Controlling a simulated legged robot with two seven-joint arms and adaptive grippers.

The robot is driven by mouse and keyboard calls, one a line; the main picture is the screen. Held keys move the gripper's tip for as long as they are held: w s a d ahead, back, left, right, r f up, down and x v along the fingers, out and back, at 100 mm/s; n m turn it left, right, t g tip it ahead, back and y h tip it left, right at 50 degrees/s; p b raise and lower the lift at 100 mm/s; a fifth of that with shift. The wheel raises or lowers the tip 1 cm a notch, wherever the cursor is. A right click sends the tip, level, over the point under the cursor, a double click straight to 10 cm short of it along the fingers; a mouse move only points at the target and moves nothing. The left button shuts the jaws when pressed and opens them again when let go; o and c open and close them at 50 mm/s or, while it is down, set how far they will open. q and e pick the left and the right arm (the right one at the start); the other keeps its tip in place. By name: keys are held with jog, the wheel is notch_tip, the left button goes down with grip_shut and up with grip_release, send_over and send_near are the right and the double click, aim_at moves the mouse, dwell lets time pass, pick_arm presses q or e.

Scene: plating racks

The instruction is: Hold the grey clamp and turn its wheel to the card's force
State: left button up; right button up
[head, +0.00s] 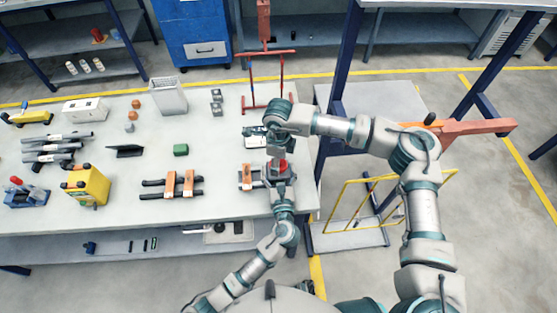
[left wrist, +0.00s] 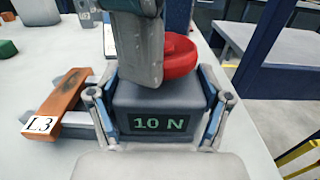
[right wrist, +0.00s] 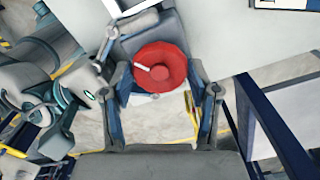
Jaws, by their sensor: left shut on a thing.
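The grey clamp (left wrist: 165,95) stands at the table's right end, its display reading 10 N. My left gripper (head: 279,182) is shut on its body, one finger at each side in the left wrist view (left wrist: 160,125). The red wheel (right wrist: 160,68) on the clamp carries a white mark, pointing to the upper left in the right wrist view. My right gripper (right wrist: 163,100) is over the wheel, its fingers open on either side with a gap visible at the right. In the head view the wheel (head: 283,164) is partly hidden. A white card (head: 255,138) lies behind the clamp, unreadable.
A red frame (head: 267,104) stands behind. The table's right edge is close by, with a blue post beyond.

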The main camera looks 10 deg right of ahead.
jog(key=c, duration=0.4)
jog(key=shift+w, duration=0.1)
jog(key=shift+w+d, duration=0.1)
dwell(0.7)
jog(key=o, duration=1.2)
notch_tip(320, 180, up, 12)
jog(key=shift+f, duration=0.1)
